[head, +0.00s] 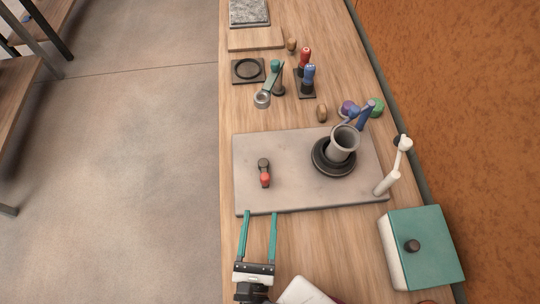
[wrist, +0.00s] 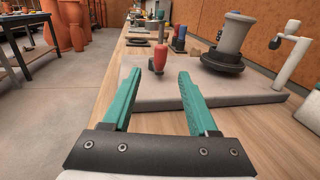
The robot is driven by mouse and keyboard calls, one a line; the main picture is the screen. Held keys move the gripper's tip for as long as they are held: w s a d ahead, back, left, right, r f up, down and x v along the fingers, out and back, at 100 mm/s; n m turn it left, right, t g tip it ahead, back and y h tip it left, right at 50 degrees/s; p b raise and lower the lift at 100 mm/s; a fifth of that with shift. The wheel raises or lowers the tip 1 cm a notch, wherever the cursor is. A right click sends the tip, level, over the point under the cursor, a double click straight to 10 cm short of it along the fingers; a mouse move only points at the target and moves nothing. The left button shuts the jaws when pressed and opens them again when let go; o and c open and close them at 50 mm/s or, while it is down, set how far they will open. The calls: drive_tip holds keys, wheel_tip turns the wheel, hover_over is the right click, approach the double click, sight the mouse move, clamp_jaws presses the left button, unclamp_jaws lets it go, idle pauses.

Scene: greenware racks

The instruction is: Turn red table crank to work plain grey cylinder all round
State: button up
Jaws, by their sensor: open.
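The plain grey cylinder (head: 342,142) stands upright on a black round turntable (head: 328,166), on the right half of a grey slab (head: 300,194). The red table crank (head: 265,178) sits on the slab's left half, its red knob on a dark arm. In the wrist view, the crank's red knob (wrist: 160,57) stands upright beyond my fingertips, and the cylinder (wrist: 234,35) is to the right. My gripper (head: 261,213) has teal fingers spread apart with nothing between them. It is at the slab's near edge, short of the crank and apart from it.
A white crank-like arm (head: 394,168) stands at the slab's right edge. A teal-lidded box (head: 425,247) is at the near right. Red and blue handled tools (head: 307,78) and a teal-handled tool (head: 270,84) stand behind the slab. The slab around the red crank is clear.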

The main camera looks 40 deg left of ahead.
sight(267, 171)
drive_tip(key=x, duration=1.4)
drive_tip(key=shift+d, duration=0.1)
clamp_jaws()
